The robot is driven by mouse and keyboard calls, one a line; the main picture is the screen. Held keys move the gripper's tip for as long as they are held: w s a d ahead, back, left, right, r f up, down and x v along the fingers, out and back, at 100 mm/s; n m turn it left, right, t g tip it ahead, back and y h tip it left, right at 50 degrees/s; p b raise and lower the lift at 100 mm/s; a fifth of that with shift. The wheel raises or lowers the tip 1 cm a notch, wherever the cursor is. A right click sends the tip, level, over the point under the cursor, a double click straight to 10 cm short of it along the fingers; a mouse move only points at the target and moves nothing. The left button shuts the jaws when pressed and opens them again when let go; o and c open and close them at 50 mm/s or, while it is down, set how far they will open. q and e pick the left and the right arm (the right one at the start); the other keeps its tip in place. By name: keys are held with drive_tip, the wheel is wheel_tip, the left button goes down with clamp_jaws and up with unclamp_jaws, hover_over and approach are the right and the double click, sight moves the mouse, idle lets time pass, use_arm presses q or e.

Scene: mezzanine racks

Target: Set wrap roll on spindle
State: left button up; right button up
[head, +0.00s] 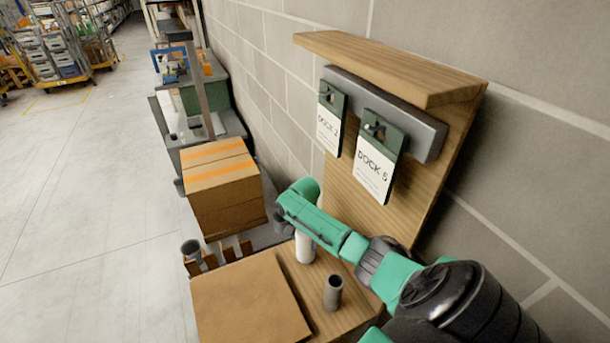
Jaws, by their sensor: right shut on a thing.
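My right arm reaches in from the bottom right, and its right gripper (284,212) is at the far end, over the back of the wooden bench. It is shut on a white roll, which I take to be the wrap roll (305,247). The roll is upright below the green link, its top hidden by the arm. The fingertips are not clear, and I cannot tell whether the roll touches the bench. A short grey hollow tube (333,292) stands upright on the bench in front of the roll. I cannot tell which part is the spindle. My left gripper is not in view.
A brown board or box top (248,302) covers the bench's left part. Dock signs (375,165) hang on a wooden wall panel at right. Open floor lies left.

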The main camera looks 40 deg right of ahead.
drive_tip(key=shift+f+b, duration=0.4)
drive_tip(key=shift+f, duration=0.2)
drive_tip(key=o, duration=1)
drive_tip(key=shift+o, duration=0.2)
wheel_tip(320, 180, up, 11)
drive_tip(key=p, duration=0.8)
